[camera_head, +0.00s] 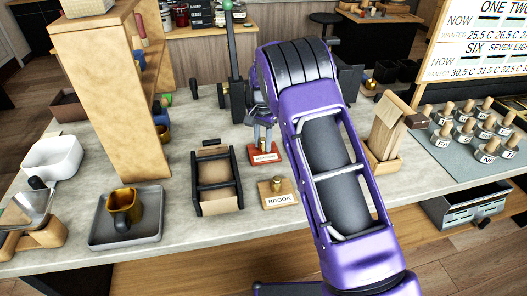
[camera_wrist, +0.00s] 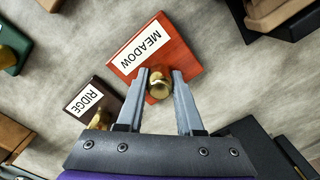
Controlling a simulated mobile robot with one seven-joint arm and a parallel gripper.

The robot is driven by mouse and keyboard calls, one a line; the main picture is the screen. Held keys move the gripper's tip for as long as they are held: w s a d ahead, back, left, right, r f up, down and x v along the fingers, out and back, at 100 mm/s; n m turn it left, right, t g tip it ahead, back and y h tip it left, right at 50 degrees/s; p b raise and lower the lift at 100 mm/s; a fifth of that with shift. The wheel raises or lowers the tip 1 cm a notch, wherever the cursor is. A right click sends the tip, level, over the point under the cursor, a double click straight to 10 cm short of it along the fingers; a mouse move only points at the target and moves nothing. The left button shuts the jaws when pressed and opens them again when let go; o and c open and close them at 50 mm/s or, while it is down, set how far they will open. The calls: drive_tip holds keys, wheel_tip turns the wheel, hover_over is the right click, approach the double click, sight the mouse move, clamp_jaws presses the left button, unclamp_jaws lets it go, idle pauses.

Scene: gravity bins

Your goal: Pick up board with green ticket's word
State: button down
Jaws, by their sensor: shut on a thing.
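A red board (camera_wrist: 172,48) with a white label reading MEADOW and a brass knob (camera_wrist: 159,86) is at the centre of the wrist view; it also shows in the head view (camera_head: 262,158). My gripper (camera_wrist: 161,74) is shut on the knob; it also shows in the head view (camera_head: 263,124). I cannot tell whether the board is clear of the counter. A dark brown board (camera_wrist: 93,99) reading RIDGE lies close at its left. A light wooden board (camera_head: 281,201) reading BROOK is nearer in the head view. I cannot make out a green ticket.
A dark-framed holder (camera_head: 217,208) stands left of the boards. A green piece (camera_wrist: 12,65) with a brass knob shows at the wrist view's left edge. A grey tray (camera_head: 104,237), a white bowl (camera_head: 52,158) and a tall wooden shelf (camera_head: 115,90) stand at left; several labelled weights at right.

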sight(263, 139)
drive_tip(key=shift+r, duration=0.2)
drive_tip(key=shift+r+p, duration=0.6)
drive_tip(key=shift+r, duration=0.15)
drive_tip(key=shift+r, duration=0.2)
drive_tip(key=shift+r+p, duration=0.85)
drive_tip(key=shift+r, duration=1.55)
